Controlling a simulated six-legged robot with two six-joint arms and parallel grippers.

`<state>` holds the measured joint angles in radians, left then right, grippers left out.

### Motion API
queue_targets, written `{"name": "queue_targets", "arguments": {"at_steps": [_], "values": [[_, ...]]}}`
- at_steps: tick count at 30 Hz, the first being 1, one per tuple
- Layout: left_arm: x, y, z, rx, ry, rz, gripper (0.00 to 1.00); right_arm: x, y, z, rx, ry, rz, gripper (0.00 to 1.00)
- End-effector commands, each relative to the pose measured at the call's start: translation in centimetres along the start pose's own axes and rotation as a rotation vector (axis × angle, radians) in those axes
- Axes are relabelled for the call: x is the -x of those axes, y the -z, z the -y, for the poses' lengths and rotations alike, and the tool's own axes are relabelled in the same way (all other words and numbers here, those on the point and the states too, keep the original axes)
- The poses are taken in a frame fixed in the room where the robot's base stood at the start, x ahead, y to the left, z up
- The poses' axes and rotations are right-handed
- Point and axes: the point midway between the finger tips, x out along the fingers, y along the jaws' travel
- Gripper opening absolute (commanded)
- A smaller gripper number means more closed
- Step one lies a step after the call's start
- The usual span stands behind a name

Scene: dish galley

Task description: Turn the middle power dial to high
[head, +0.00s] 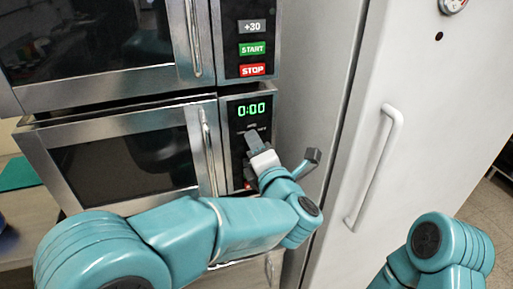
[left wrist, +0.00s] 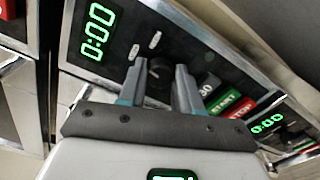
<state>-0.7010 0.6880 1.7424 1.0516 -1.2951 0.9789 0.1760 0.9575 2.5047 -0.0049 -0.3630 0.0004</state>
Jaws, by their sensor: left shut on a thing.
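The middle microwave (head: 120,165) has a panel with a green 0:00 display (head: 251,109), which also shows in the left wrist view (left wrist: 97,31). Below the display are small pale labels, too small to read. The black round power dial (left wrist: 158,75) sits on this panel, between the two fingers in the left wrist view. My left gripper (head: 254,142) is at the panel just below the display, shut on the dial. It hides the dial in the head view. The dial's pointer and setting cannot be told. My right gripper is out of view.
An upper microwave (head: 95,79) with +30, START and STOP buttons is above. Another 0:00 display (left wrist: 267,123) shows on a lower unit. The microwave door handle (head: 208,150) is just left of my gripper. A white fridge door with a handle (head: 374,168) stands to the right.

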Motion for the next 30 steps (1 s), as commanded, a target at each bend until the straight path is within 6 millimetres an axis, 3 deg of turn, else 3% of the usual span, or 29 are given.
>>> {"name": "queue_targets", "arguments": {"at_steps": [18, 30], "values": [[0.0, -0.1, -0.2, -0.562, -0.002, 0.0, 0.03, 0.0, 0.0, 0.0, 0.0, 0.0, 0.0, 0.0], [0.0, -0.1, -0.2, -0.813, -0.003, 0.001, 0.03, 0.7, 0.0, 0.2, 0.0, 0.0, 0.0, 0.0]]}}
